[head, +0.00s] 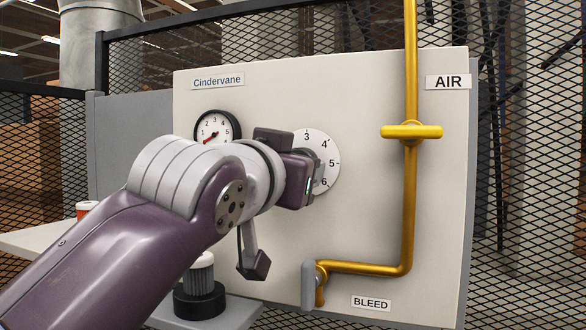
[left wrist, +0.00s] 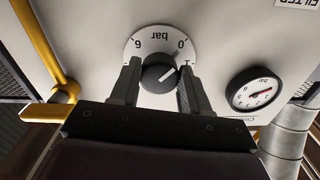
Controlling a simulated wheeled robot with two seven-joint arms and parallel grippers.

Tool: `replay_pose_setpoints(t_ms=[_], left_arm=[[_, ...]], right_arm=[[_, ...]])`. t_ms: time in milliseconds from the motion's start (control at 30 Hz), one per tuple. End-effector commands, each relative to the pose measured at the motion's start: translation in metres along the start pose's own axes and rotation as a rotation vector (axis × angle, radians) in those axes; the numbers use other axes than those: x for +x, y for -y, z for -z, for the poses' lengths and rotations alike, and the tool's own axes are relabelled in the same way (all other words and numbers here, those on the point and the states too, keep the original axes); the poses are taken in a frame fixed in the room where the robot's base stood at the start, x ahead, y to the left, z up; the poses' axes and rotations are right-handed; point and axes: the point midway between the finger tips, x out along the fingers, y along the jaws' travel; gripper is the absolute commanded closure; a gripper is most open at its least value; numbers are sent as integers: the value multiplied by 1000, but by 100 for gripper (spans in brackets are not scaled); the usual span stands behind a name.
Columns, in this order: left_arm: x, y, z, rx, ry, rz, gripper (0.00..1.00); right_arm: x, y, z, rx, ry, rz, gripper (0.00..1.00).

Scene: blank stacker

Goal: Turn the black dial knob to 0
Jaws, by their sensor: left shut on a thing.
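The black dial knob (left wrist: 158,73) sits at the centre of a white round scale marked "bar" (left wrist: 150,42) in the left wrist view, which shows the panel upside down. My left gripper (left wrist: 159,78) is shut on the knob, one finger on each side. In the head view the scale (head: 331,158) shows 3 to 6 at its right; my left gripper (head: 315,172) covers the knob and the low numbers. My right gripper is in neither view.
A pressure gauge (head: 217,128) sits left of the dial. A yellow pipe with a valve handle (head: 411,131) runs down the right side to a grey bleed lever (head: 308,285). A dark-ended lever (head: 253,264) hangs below my wrist. A ribbed canister (head: 199,280) stands at lower left.

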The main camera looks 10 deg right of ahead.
Motion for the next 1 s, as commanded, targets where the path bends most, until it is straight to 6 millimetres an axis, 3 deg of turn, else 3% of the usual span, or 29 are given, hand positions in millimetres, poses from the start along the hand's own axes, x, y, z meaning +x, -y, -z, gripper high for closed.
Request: replay_pose_setpoints(t_ms=[200,233,300,567,667,1000], left_arm=[[-2,1,4,-2,-11,1,85],[-2,1,4,-2,-11,1,44],[-2,1,4,-1,-10,1,29],[-2,0,2,0,-5,0,29],[-11,0,-1,0,-7,0,29],[-98,-1,-3,-2,-9,-2,29]], right_arm=[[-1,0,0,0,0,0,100],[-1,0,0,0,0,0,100],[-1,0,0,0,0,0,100],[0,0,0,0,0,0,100],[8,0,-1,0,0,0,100],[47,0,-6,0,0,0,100]])
